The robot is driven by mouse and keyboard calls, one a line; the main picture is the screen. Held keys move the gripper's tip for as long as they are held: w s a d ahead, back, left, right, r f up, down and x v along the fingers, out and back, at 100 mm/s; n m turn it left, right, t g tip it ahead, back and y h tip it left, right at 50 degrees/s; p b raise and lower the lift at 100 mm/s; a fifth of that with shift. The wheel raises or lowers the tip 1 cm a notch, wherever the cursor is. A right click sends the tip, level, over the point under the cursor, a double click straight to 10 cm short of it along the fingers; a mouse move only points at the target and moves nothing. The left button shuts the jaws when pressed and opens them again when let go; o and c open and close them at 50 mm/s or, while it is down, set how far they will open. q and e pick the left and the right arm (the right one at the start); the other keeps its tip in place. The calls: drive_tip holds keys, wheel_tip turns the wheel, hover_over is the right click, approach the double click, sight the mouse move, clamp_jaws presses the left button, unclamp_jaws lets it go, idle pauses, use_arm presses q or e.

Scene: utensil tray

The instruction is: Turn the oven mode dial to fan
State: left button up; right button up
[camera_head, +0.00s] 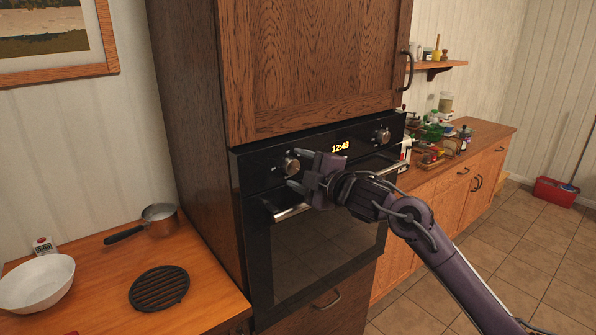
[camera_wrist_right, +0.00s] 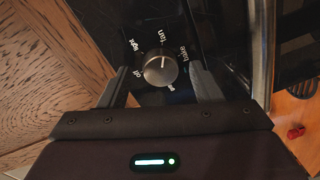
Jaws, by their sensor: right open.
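The oven mode dial (camera_head: 291,165) is the round knob at the left end of the black oven's (camera_head: 262,172) control panel. In the right wrist view the dial (camera_wrist_right: 160,69) is silver-grey, ringed by white labels including light, fan, bake and off. Its white mark appears to point up toward the fan label (camera_wrist_right: 163,32). My right gripper (camera_head: 298,169) is open in front of the panel, its fingers on either side of the dial. In the wrist view gaps show between dial and fingers. My left gripper is not in view.
A second knob (camera_head: 382,135) is right of the clock display (camera_head: 340,147). The oven's handle bar (camera_head: 293,212) runs below the panel. A saucepan (camera_head: 160,220), white bowl (camera_head: 37,283) and black trivet (camera_head: 159,288) sit on the left counter. A crowded counter stands to the right.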

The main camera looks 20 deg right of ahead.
drive_tip(key=b+v, duration=0.2)
drive_tip(key=v, duration=0.5)
drive_tip(key=shift+f, duration=0.1)
